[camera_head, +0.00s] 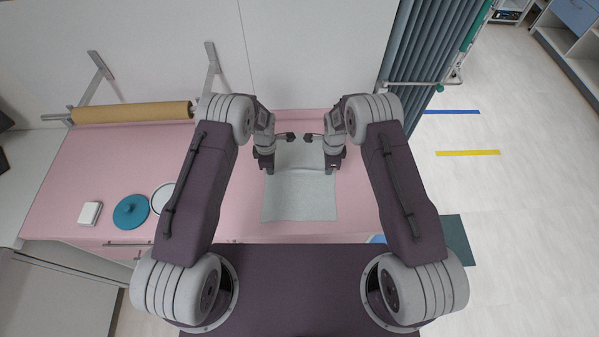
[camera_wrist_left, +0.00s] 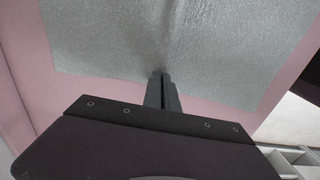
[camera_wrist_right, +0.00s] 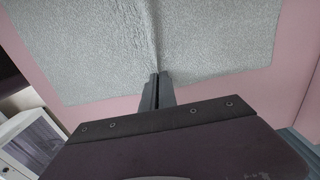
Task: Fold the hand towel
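The hand towel (camera_head: 300,200) is pale grey-green and lies on the pink table top between my two arms. Its near part is flat, with a raised crease across it at gripper height. My left gripper (camera_head: 269,170) is at the towel's left edge; in the left wrist view its fingers (camera_wrist_left: 162,92) are together with the towel edge at their tips and a fold running from them. My right gripper (camera_head: 331,168) is at the right edge; in the right wrist view its fingers (camera_wrist_right: 157,90) are likewise together on the towel edge. The towel's far part is partly hidden by my wrists.
On the pink table (camera_head: 90,180) at the left are a white box (camera_head: 90,213), a teal round lid (camera_head: 131,212) and a white round dish (camera_head: 161,198). A tan roll (camera_head: 132,112) lies at the back left. A grey-green curtain (camera_head: 418,60) hangs behind right.

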